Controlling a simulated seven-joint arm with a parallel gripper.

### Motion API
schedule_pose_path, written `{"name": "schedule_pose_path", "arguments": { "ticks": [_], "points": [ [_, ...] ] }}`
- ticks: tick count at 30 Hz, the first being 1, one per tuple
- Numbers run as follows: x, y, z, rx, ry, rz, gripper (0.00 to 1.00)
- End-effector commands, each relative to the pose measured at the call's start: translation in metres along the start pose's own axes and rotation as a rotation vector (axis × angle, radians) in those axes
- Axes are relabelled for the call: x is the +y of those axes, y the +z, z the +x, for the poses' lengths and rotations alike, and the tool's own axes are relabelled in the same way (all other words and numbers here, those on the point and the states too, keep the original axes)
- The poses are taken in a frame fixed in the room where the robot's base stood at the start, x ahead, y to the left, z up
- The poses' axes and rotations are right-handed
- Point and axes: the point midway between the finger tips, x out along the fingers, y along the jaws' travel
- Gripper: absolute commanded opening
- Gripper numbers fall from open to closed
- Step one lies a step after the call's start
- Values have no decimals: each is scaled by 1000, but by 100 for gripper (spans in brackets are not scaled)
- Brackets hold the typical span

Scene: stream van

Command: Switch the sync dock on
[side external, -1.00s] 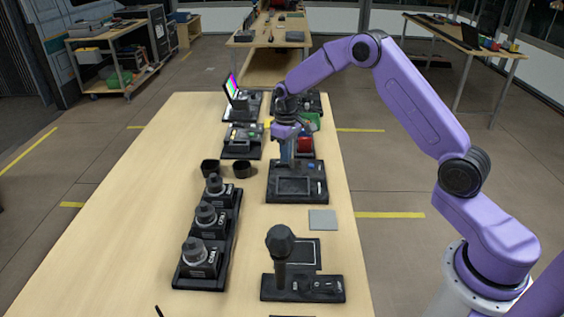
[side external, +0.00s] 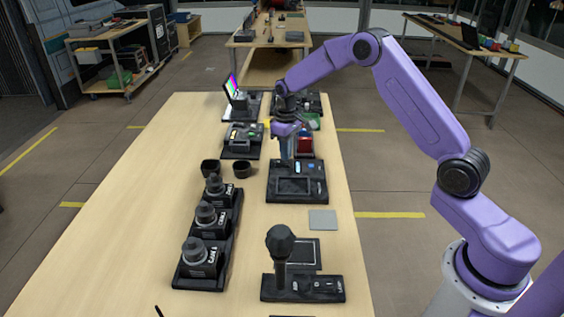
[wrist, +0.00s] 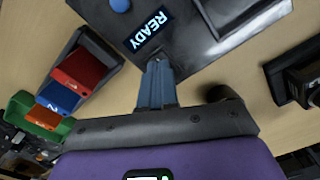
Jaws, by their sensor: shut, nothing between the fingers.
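A black unit (side external: 297,190) with a dark framed recess on top stands below my gripper; I take it to be the sync dock, though no name can be read on it. In the wrist view, its surface (wrist: 195,62) carries a lit display (wrist: 148,32) reading "READY" and a round blue button (wrist: 120,5). The blue button (side external: 312,167) also shows in the side view. My gripper (side external: 286,156) is shut and empty, pointing down over the unit's far part. In the wrist view its fingertips (wrist: 157,66) are close to the display; contact cannot be told.
Two dark cups (side external: 242,170) and a row of CAM-labelled units (side external: 206,222) stand left. A grey pad (side external: 322,219) and a microphone-like stand (side external: 280,250) are nearer. The table's left side is clear.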

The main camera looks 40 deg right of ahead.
Motion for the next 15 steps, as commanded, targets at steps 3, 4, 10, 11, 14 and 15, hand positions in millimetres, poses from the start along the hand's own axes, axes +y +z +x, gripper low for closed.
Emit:
{"name": "schedule_pose_path", "arguments": {
  "ticks": [3,4,10,11,14,15],
  "points": [
    [0,0,-9,3,1,0,0],
    [0,0,-11,2,1,-1,0],
    [0,0,-25,2,1,0,0],
    [0,0,-27,2,0,0,0],
    [0,0,-34,3,1,0,0],
    [0,0,-37,3,1,0,0]
  ]
}}
